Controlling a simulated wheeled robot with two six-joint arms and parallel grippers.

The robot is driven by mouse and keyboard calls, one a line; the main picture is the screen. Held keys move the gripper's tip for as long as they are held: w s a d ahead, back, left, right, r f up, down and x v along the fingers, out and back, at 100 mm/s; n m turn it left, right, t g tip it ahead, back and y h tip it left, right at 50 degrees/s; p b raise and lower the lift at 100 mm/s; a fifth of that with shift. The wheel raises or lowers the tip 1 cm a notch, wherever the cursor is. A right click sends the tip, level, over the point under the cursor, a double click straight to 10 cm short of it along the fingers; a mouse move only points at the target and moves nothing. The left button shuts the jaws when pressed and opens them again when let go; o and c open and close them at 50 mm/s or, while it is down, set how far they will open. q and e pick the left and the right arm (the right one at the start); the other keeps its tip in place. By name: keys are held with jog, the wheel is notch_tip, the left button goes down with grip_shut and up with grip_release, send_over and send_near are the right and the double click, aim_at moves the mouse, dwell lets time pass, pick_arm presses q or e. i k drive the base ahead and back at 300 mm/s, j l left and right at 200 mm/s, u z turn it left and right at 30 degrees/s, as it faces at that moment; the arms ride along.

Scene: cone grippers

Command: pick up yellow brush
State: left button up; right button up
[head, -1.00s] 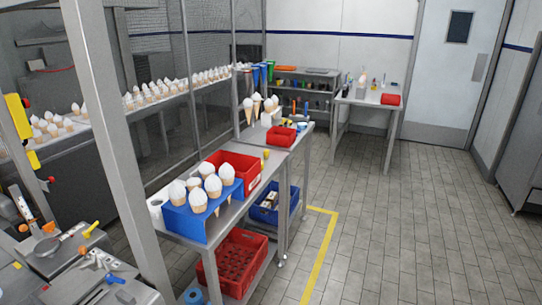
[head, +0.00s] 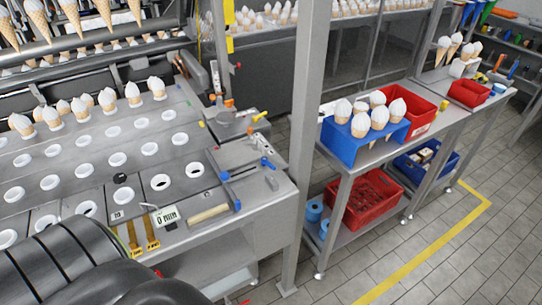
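I cannot surely make out a yellow brush. Two narrow yellow pieces, a left one (head: 134,240) and a right one (head: 151,233), sit side by side at the machine's front edge in the head view; they are too small to tell what they are. Neither of my grippers is in view. A large dark rounded part, possibly mine, fills the lower left corner and hides part of the machine.
The steel cone machine (head: 100,165) with rows of round holes fills the left. A grey post (head: 308,130) stands between it and a table with a blue cone holder (head: 345,148) and a red crate (head: 425,112). Tiled floor (head: 455,265) is free at lower right.

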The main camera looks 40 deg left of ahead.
aim_at(444, 105)
jog(key=i+l+u, duration=0.4)
jog(key=i+l, duration=1.1)
